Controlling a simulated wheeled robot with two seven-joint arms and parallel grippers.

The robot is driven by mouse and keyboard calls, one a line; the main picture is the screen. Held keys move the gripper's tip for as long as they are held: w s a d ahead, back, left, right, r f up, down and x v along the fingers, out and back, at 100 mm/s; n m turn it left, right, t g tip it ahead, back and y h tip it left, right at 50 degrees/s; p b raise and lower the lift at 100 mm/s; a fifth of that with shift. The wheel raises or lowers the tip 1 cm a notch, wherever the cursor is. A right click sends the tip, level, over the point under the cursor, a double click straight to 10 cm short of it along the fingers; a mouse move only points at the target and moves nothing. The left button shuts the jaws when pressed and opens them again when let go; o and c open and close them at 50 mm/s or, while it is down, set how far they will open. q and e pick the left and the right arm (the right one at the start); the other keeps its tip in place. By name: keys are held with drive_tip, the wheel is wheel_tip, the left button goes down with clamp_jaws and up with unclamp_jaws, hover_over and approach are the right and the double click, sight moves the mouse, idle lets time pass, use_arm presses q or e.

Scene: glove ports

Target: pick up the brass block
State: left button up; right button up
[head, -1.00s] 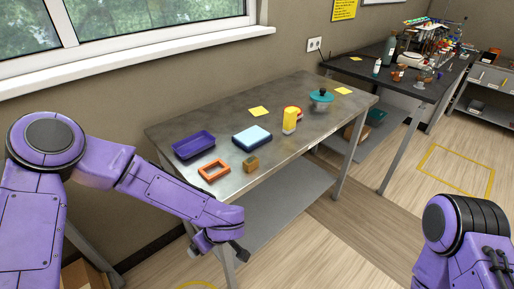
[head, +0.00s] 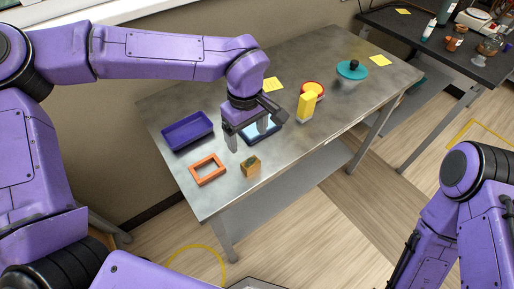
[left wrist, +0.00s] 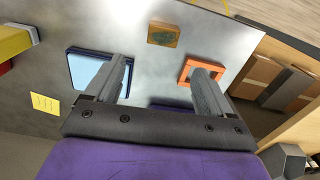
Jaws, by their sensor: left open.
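The brass block (head: 250,166) is a small yellow-brown block with a darker, greenish patch on top. It sits near the front edge of the grey metal table (head: 330,60), right of the orange frame (head: 208,169). It also shows at the top middle of the left wrist view (left wrist: 163,34). My left gripper (head: 255,126) is open and empty, above the table and behind the block, partly covering the blue pad. In the left wrist view its fingers (left wrist: 160,72) are spread, with the block beyond them and between their lines. My right gripper is out of view; only my right arm shows.
A purple tray (head: 187,131) lies left of the gripper and a light-blue pad (head: 262,129) lies under it. A yellow block (head: 305,107), a red round container (head: 313,90) and a teal-lidded pot (head: 351,70) stand farther right. Sticky notes lie on the table.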

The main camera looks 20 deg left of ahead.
sight(250, 162)
use_arm(q)
drive_tip(key=f, duration=0.1)
drive_tip(key=s+f, duration=0.1)
drive_tip(key=f, duration=0.1)
drive_tip(key=shift+s+d+f, duration=0.1)
drive_tip(key=shift+s+f, duration=0.25)
drive_tip(key=shift+s, duration=0.05)
drive_tip(key=f, duration=0.1)
drive_tip(key=f+p, duration=0.1)
drive_tip(key=f, duration=0.1)
drive_tip(key=w+f, duration=0.1)
drive_tip(key=f, duration=0.1)
drive_tip(key=shift+d+f+p, duration=0.25)
drive_tip(key=shift+d+p, duration=0.1)
drive_tip(key=shift+d, duration=0.05)
drive_tip(key=shift+f, duration=0.2)
drive_tip(key=shift+s+r, duration=0.1)
drive_tip(key=shift+s, duration=0.15)
drive_tip(key=shift+w, duration=0.1)
drive_tip(key=c, duration=1.5)
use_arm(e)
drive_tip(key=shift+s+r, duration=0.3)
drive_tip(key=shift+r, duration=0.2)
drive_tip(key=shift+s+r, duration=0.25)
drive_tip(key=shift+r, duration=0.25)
